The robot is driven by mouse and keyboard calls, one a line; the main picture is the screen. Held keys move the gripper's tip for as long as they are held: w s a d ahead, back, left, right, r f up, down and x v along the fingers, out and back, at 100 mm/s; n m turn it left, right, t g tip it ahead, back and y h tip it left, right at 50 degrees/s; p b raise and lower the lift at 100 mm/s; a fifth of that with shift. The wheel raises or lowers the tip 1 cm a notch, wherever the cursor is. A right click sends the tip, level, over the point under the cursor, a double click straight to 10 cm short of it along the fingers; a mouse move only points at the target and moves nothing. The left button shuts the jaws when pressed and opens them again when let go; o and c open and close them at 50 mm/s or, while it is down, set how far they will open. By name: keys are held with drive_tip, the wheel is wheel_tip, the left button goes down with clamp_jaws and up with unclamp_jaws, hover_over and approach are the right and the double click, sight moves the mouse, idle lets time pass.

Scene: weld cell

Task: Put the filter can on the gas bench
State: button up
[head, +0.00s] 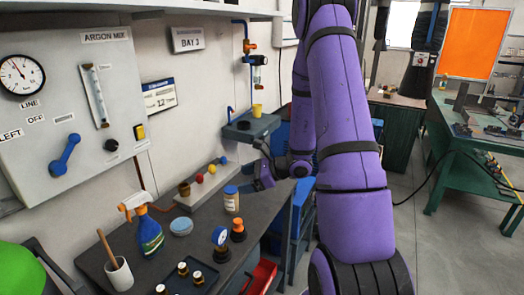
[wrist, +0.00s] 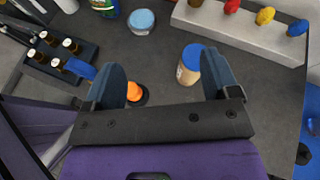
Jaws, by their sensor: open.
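A small cream can with a blue lid (head: 232,202), which looks like the filter can, stands upright on the dark gas bench (head: 199,242) under the argon panel. In the wrist view the can (wrist: 188,68) is beyond the gap between my fingertips, nearer the right finger. My gripper (wrist: 165,68) is open with nothing held, and no contact with the can shows. In the head view my gripper (head: 262,172) is just right of and behind the can, partly hidden by my arm.
A spray bottle (head: 148,232), a blue tub (head: 181,226) and a fitting tray (head: 190,277) stand left and front.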

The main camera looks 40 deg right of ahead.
drive_tip(key=s+a+r+n+g+h, duration=0.1)
drive_tip(key=s+a+r+n+g, duration=0.35)
drive_tip(key=a+r+n, duration=0.3)
drive_tip(key=s+a+r+n+g, duration=0.3)
drive_tip(key=s+a+r+n, duration=0.35)
drive_tip(key=r, duration=0.25)
drive_tip(key=s+r+n+t+h, duration=0.3)
drive_tip(key=s+r+n+h, duration=0.5)
drive_tip(key=s, duration=0.5)
wheel_tip(320, 180, up, 3)
drive_tip(key=n, duration=0.3)
drive_tip(key=shift+s+a+f+n, duration=0.2)
drive_tip(key=shift+s+a+n, duration=0.2)
